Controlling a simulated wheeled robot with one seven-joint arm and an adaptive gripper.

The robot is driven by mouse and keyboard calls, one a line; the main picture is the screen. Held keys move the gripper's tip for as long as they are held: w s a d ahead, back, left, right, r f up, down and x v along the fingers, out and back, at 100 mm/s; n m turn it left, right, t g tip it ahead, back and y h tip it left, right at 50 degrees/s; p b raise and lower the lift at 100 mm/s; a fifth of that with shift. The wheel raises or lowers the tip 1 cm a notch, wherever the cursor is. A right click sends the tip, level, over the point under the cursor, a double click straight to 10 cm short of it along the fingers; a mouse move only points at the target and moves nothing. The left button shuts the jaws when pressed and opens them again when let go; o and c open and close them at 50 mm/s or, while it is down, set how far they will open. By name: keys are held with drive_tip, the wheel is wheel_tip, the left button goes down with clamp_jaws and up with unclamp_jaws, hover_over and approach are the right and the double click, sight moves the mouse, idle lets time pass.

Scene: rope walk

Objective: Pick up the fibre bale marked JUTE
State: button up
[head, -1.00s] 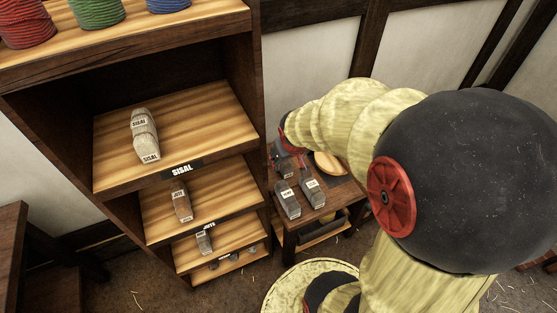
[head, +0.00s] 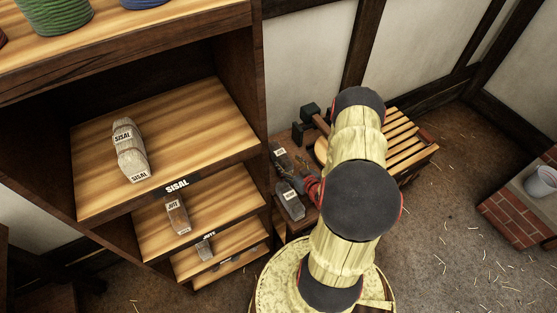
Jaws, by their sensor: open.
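A light brown bale with a tag that seems to read JUTE (head: 178,220) lies on the second shelf, above a shelf label that also seems to read JUTE (head: 209,236).
A bale marked SISAL (head: 131,150) lies on the upper shelf (head: 200,120). A slatted wooden bench (head: 408,145) stands behind my arm. A brick block (head: 520,205) with a pail (head: 541,181) is at right. Floor between is open, with straw.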

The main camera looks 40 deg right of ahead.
sight(280, 159)
drive_tip(key=shift+x, duration=0.95)
drive_tip(key=b+x, duration=0.1)
drive_tip(key=x, duration=0.2)
drive_tip(key=f+b+x, duration=0.1)
drive_tip(key=shift+w+a+f+b, duration=0.1)
drive_tip(key=shift+w+a+b, duration=0.1)
drive_tip(key=shift+a+b, duration=0.1)
drive_tip(key=shift+w+d+f, duration=0.1)
drive_tip(key=shift+w+d, duration=0.05)
drive_tip(key=shift+w, duration=0.15)
drive_tip(key=shift+c, duration=0.2)
drive_tip(key=c, duration=1.3)
